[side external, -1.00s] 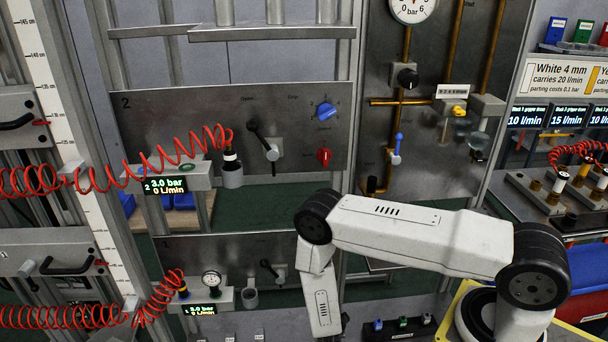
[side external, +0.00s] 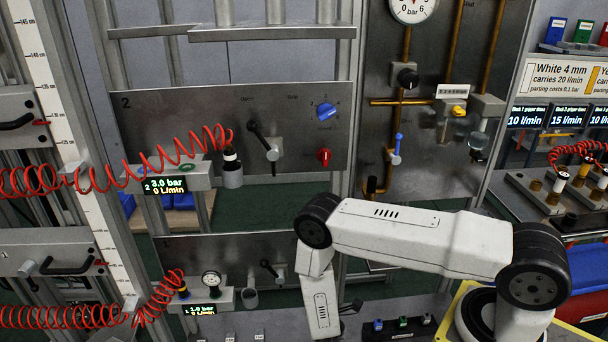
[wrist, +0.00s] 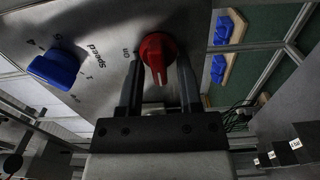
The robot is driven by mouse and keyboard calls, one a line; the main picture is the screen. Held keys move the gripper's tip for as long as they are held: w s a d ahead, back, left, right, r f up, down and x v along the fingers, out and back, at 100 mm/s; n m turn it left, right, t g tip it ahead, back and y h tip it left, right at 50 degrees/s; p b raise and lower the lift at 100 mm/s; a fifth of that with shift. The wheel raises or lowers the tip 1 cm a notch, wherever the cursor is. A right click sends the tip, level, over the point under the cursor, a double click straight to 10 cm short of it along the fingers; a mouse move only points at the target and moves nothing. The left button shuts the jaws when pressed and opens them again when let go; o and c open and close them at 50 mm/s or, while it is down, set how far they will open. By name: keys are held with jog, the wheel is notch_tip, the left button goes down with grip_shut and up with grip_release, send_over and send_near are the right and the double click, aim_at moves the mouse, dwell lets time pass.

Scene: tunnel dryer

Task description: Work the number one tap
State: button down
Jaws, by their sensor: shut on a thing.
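In the wrist view my gripper (wrist: 160,78) has one finger on each side of a red knob (wrist: 157,50) and is shut on it. The knob sits on a grey metal plate, with its white mark toward the gripper and the word "on" beside it. In the side external view, the lower panel marked 1 (side external: 215,250) carries a black-handled lever tap (side external: 268,268). My arm hides the right part of this panel, and the gripper's hold on the knob does not show there.
A blue knob (wrist: 54,68) marked "Speed" sits left of the red knob. Above, panel 2 (side external: 190,125) has its own lever (side external: 264,142), blue knob (side external: 326,112) and red knob (side external: 324,155). Coiled red hoses (side external: 60,317) hang at the left.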

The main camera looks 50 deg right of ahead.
dwell(0.4)
jog(key=c, duration=0.6)
grip_release()
jog(key=shift+c, duration=0.2)
jog(key=shift+s+a, duration=0.1)
jog(key=v, duration=0.7)
jog(key=shift+s+a, duration=0.2)
jog(key=shift+s, duration=0.05)
